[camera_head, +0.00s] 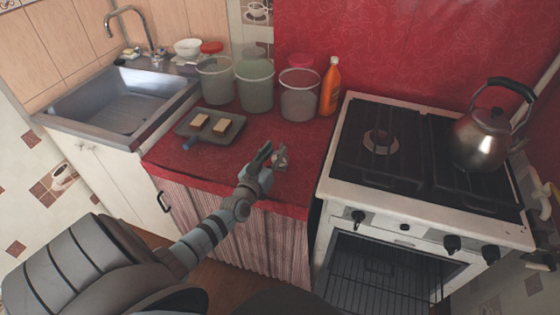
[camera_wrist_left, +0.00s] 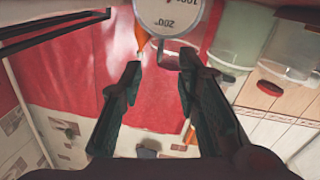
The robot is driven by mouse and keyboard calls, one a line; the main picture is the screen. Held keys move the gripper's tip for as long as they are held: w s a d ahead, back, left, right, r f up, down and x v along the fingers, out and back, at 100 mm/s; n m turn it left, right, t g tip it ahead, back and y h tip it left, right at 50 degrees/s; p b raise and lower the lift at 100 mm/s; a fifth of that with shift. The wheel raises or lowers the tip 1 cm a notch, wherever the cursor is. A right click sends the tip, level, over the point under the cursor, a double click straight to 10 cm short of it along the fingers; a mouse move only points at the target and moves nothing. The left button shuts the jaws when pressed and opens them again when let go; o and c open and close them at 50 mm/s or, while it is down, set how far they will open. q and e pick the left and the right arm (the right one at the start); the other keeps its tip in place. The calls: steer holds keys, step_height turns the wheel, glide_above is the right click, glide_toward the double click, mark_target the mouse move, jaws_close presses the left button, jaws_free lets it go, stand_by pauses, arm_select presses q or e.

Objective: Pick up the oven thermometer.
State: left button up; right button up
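The oven thermometer (camera_head: 281,160) is a small round dial standing on the red counter near its front edge. In the left wrist view its white dial face (camera_wrist_left: 166,16) with printed numbers shows at the top, cut off by the frame edge. My left gripper (camera_head: 266,151) is just beside it at the counter's front. In the left wrist view the two dark fingers (camera_wrist_left: 160,62) are spread apart with nothing between them, and the dial appears just past their tips. I cannot tell whether a finger touches it. My right gripper is not in view.
A grey pan (camera_head: 188,126) with two bread-like pieces lies left on the counter. Several translucent buckets (camera_head: 254,88) and an orange bottle (camera_head: 329,88) stand behind. The stove (camera_head: 345,150) with a kettle (camera_head: 484,138) is right; the sink (camera_head: 120,108) is left.

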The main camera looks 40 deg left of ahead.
mark_target(281, 145)
arm_select(q)
steer(key=b+x, duration=0.1)
steer(key=x, duration=0.2)
steer(key=b+x, duration=0.1)
steer(key=shift+w+f+b, duration=0.2)
steer(key=shift+f+b, duration=0.1)
steer(key=shift+f, duration=0.05)
steer(key=shift+w+r, duration=0.1)
jaws_close()
